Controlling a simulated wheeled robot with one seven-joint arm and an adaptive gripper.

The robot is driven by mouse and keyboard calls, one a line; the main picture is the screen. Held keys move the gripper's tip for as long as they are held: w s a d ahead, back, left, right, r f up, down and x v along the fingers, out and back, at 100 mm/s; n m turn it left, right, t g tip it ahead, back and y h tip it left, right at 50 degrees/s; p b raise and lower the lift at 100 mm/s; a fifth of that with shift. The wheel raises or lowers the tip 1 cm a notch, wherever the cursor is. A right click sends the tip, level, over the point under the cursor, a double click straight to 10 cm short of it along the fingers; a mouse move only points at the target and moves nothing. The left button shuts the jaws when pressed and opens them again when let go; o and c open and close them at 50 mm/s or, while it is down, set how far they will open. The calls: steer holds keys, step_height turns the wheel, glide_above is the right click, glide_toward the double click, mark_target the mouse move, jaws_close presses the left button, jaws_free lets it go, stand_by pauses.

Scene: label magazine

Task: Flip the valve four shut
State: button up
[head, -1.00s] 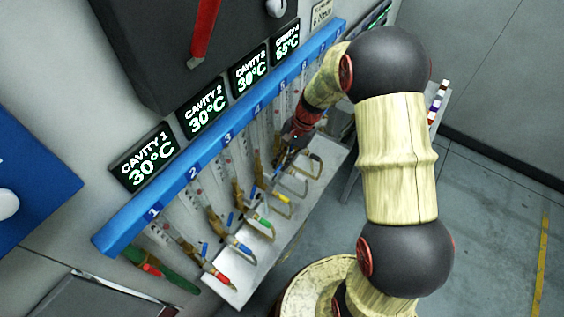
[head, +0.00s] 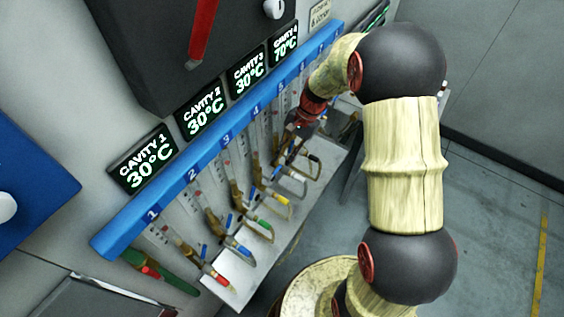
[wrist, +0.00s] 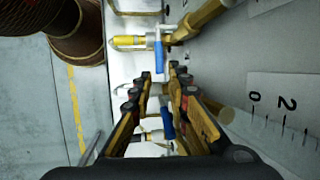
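Valve four, with a yellow-capped outlet (head: 280,198), appears to be the fourth in the row. It shows at the top of the wrist view as a yellow-tipped fitting (wrist: 130,41), its blue lever (wrist: 160,52) lying crosswise to the outlet. My gripper (wrist: 160,73) has its fingertips apart, with nothing held; they appear just below that lever in the wrist view. Another blue lever (wrist: 167,123) shows between the fingers, apparently on the neighbouring valve; contact cannot be told. In the head view my gripper (head: 290,143) is partly hidden among the valves.
A blue numbered manifold (head: 172,197) runs along the wall above several close-set valves and tubes. Their outlets hang over a pale ledge (head: 232,287). Temperature displays, including Cavity 4 (head: 285,45), are above. Open floor (head: 490,240) lies right of my arm.

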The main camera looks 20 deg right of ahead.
steer(key=v, duration=0.8)
steer(key=shift+f, duration=0.1)
steer(key=s+a+r+n+t+h+b, duration=0.2)
steer(key=s+n+b, duration=0.3)
steer(key=s, duration=0.6)
steer(key=s+a+r+n+t+h+b, duration=0.2)
steer(key=s+a+n+t+b, duration=0.1)
steer(key=s+b, duration=0.6)
steer(key=s+n+t, duration=0.1)
steer(key=s+n, duration=0.1)
steer(key=s, duration=0.1)
steer(key=shift+s+a, duration=0.2)
steer(key=shift+a, duration=0.05)
